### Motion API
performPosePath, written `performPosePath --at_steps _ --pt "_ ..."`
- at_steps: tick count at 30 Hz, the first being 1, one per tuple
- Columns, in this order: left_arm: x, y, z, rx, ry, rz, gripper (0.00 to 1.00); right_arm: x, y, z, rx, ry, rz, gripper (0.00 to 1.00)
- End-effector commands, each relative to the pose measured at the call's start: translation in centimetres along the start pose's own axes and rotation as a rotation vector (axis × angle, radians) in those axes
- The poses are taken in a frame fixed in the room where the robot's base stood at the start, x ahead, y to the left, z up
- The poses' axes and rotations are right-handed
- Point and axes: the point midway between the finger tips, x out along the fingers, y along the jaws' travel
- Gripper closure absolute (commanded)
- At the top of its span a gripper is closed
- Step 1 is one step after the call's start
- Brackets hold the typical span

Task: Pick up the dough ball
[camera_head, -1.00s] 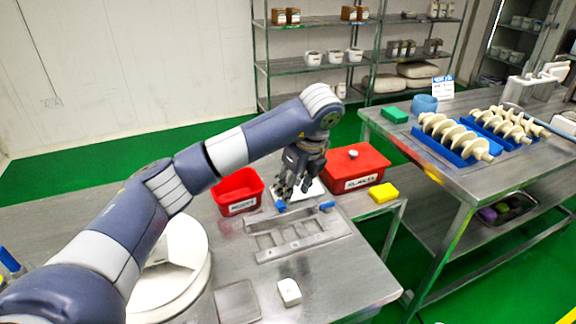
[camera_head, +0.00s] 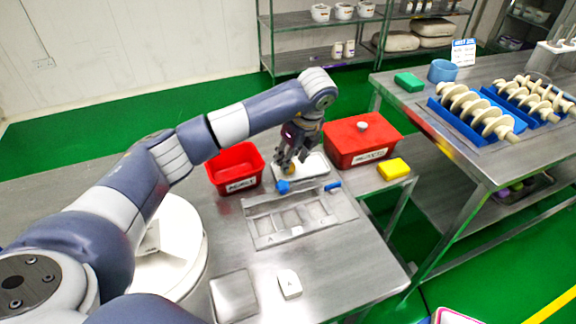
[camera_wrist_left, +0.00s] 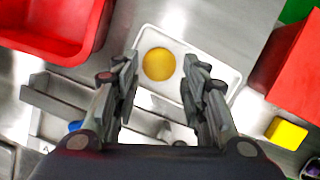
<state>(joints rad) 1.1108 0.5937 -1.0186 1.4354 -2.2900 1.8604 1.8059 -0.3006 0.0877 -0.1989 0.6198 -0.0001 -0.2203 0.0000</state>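The dough ball (camera_wrist_left: 158,64) is round and golden yellow. It lies on a white tray (camera_wrist_left: 230,75), which also shows in the head view (camera_head: 318,170) behind the metal frame. In the head view the ball is mostly hidden behind my left gripper (camera_head: 288,172). In the left wrist view my left gripper (camera_wrist_left: 160,80) is open, with one finger on each side of the ball and clear gaps between. I cannot tell how far above the tray the fingertips are. My right gripper is not in view.
An open red bin (camera_head: 234,170) stands left of the tray and a lidded red box (camera_head: 360,142) right of it. A metal frame (camera_head: 300,220) with slots and blue knobs lies in front. A yellow block (camera_head: 394,169) sits at the right table edge.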

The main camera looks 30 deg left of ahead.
Motion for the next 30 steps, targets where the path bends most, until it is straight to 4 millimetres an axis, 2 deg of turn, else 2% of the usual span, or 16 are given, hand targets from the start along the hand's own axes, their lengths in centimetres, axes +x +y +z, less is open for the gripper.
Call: performPosePath --at_steps 3,6,14,17,18,19,30 --pt "1.8 0.1 0.0 -0.001 0.001 0.004 0.6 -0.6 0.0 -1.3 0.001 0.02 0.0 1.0" --pt "2.9 0.1 0.0 0.0 0.001 0.002 0.6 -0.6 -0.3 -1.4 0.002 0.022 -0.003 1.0" --pt "3.3 0.1 0.0 0.0 0.0 0.0 0.6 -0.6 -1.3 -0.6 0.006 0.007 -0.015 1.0" --pt "3.3 0.1 0.0 0.0 0.0 0.0 0.78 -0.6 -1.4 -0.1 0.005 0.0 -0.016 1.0" --pt "3.3 0.1 0.0 0.0 0.0 0.0 0.87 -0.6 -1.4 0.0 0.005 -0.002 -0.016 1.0" --pt "3.3 0.1 0.0 0.0 0.0 0.0 0.9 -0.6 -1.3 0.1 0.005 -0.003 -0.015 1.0" --pt "3.1 0.0 0.0 0.0 0.0 -0.001 0.9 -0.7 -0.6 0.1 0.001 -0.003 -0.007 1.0"
